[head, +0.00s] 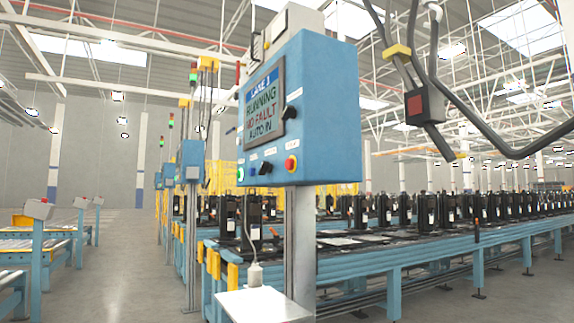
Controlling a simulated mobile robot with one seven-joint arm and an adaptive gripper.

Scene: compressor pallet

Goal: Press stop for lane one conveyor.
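A blue control box (322,100) on a grey post stands close in front, right of centre. Its screen (264,104) appears to read lane 1, running, no fault, auto in. Another black knob (289,113) sits right of the screen. My gripper is not in view, and nothing visible touches the buttons.
A blue-framed conveyor (400,266) carrying many black compressors runs behind the box. A small white surface (264,305) with a plug and cable stands below it. Thick grey cables and a dark box with a red square (425,103) hang upper right. Open floor (125,270) lies left.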

